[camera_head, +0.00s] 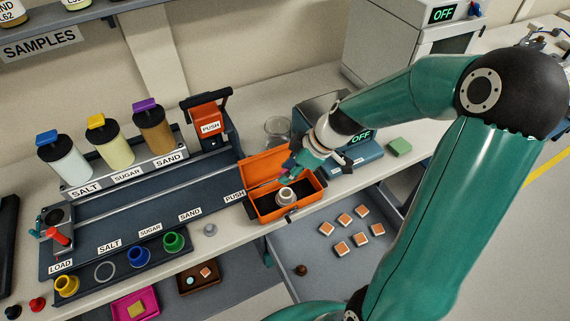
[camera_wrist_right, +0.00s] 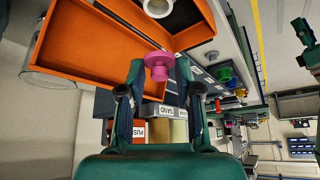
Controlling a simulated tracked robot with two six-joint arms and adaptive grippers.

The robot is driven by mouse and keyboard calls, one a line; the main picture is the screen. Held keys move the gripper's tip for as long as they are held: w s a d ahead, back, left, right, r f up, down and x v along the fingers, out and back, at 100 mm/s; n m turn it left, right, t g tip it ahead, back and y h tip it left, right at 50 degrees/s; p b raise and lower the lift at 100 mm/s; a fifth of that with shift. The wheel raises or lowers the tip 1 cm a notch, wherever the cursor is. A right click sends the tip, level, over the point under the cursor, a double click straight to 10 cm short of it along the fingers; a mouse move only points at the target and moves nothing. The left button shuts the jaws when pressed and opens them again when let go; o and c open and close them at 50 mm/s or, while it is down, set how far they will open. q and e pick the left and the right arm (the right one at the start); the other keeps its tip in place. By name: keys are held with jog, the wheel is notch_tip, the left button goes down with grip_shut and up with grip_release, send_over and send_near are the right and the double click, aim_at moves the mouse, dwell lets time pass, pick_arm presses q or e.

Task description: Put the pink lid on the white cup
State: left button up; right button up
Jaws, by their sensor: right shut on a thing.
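The white cup (camera_head: 287,196) stands upright in the open orange box (camera_head: 268,214), its top uncovered. In the right wrist view the cup (camera_wrist_right: 158,7) is partly cut off by the top edge. My right gripper (camera_head: 289,172) is above the box, near the cup. It is shut on the pink lid (camera_wrist_right: 158,66), which shows between the fingertips in the wrist view, apart from the cup. In the head view the fingers mostly hide the lid. My left gripper is not in view.
Behind the box stand a clear glass jar (camera_head: 278,129) and an instrument reading OFF (camera_head: 368,152). To the left are a dispenser rack (camera_head: 125,170) and a row of colored funnels (camera_head: 138,257). A green block (camera_head: 398,147) lies to the right.

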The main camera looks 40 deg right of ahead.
notch_tip(320, 180, down, 4)
jog(key=shift+w+r+b, duration=0.1)
jog(key=shift+r+b, duration=0.15)
jog(key=shift+b, duration=0.6)
jog(key=shift+f+b, duration=0.8)
jog(key=shift+f, duration=0.65)
jog(key=shift+d+b, duration=0.1)
jog(key=shift+b, duration=0.3)
jog(key=shift+f+b, duration=0.55)
jog(key=shift+b, duration=0.15)
jog(key=o, duration=0.9)
jog(key=shift+c, duration=0.2)
jog(key=shift+s+r, duration=0.15)
jog(key=shift+s, duration=0.05)
